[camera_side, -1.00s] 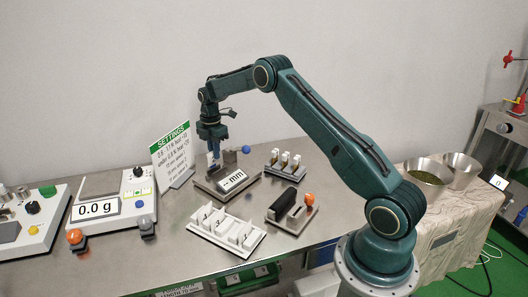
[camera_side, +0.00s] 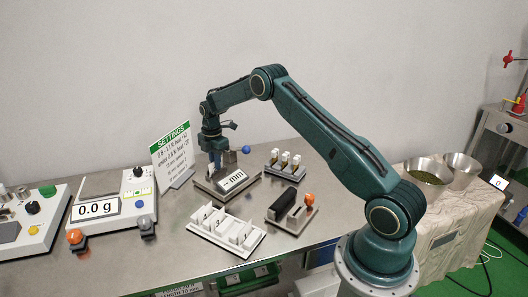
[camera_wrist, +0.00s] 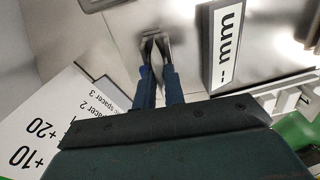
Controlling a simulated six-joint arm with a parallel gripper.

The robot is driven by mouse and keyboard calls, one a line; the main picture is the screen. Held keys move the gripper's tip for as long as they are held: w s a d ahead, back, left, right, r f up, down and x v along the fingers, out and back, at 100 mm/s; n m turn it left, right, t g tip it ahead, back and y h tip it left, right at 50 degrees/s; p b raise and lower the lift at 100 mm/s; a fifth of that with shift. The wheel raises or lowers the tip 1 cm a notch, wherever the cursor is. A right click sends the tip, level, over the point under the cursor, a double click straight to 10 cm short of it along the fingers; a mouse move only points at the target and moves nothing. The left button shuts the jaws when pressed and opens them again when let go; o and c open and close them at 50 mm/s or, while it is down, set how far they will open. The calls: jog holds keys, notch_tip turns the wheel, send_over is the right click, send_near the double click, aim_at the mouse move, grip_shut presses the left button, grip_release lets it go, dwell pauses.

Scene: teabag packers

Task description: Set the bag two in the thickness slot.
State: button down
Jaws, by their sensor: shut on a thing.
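My gripper (camera_side: 217,163) points down at the left rear of the thickness gauge (camera_side: 225,190), the small grey unit whose display reads "-- mm". In the wrist view its blue fingers (camera_wrist: 155,45) are close together with grey tips. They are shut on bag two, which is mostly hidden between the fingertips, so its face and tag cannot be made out. The gauge's display (camera_wrist: 226,45) lies to the right of the fingers in the wrist view. The thickness slot is not clear behind the fingers, and I cannot tell whether the bag is inside it.
A settings sign (camera_side: 172,150) stands close left of my gripper. A blue ball knob (camera_side: 246,149) rises behind the gauge. A holder with three small bags (camera_side: 285,160) is to the right. A white rack (camera_side: 226,231) and a black unit with an orange knob (camera_side: 309,199) stand in front.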

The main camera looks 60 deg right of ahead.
jog(key=shift+f, duration=0.4)
jog(key=shift+s+f, duration=0.1)
jog(key=shift+f, duration=0.25)
jog(key=c, duration=1.5)
grip_release()
jog(key=shift+s, duration=0.1)
jog(key=shift+r, duration=6.8)
